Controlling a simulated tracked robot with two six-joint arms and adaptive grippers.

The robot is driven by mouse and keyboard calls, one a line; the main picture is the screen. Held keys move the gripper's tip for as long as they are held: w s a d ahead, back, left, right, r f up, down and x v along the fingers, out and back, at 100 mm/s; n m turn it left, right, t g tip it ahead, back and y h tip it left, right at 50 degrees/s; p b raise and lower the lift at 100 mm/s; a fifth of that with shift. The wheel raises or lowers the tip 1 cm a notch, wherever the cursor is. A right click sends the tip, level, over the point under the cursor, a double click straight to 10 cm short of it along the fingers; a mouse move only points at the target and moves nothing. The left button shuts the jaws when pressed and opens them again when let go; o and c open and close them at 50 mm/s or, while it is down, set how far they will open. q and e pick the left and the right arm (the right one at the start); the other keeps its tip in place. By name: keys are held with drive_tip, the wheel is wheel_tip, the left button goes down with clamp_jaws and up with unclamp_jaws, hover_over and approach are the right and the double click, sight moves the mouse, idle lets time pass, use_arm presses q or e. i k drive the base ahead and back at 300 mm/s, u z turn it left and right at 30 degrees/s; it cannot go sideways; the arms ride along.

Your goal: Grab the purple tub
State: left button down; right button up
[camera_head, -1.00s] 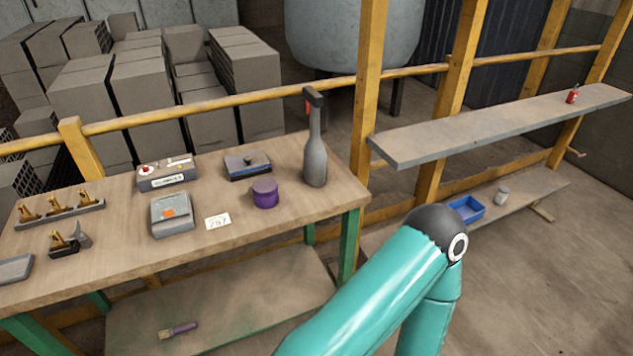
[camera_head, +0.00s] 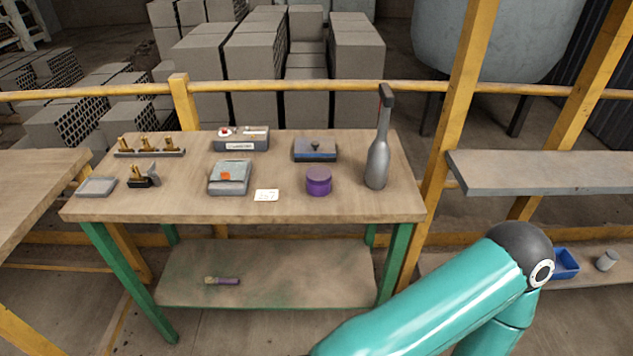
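The purple tub (camera_head: 319,182) is a short round container with a lid. It stands upright on the wooden table top (camera_head: 210,206), right of centre, near the front edge. A grey bottle-shaped tool (camera_head: 377,165) stands to its right and a small white card (camera_head: 266,195) lies to its left. My teal arm shows at the lower right, in front of the table and apart from the tub. Neither of my grippers is in view.
Behind the tub is a blue-grey box (camera_head: 314,150). A grey device (camera_head: 229,177) and a control box (camera_head: 241,139) stand further left. A brush (camera_head: 222,281) lies on the lower shelf. A yellow rail (camera_head: 300,88) runs behind the table.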

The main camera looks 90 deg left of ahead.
sight(318, 177)
drive_tip(key=z, duration=1.7)
drive_tip(key=i, duration=0.1)
drive_tip(key=u, duration=2.85)
drive_tip(key=i, duration=0.25)
drive_tip(key=u, duration=2.35)
drive_tip(key=i, duration=0.45)
drive_tip(key=z, duration=0.35)
drive_tip(key=k, duration=0.45)
drive_tip(key=u, duration=0.35)
drive_tip(key=i, duration=0.4)
drive_tip(key=z, duration=0.25)
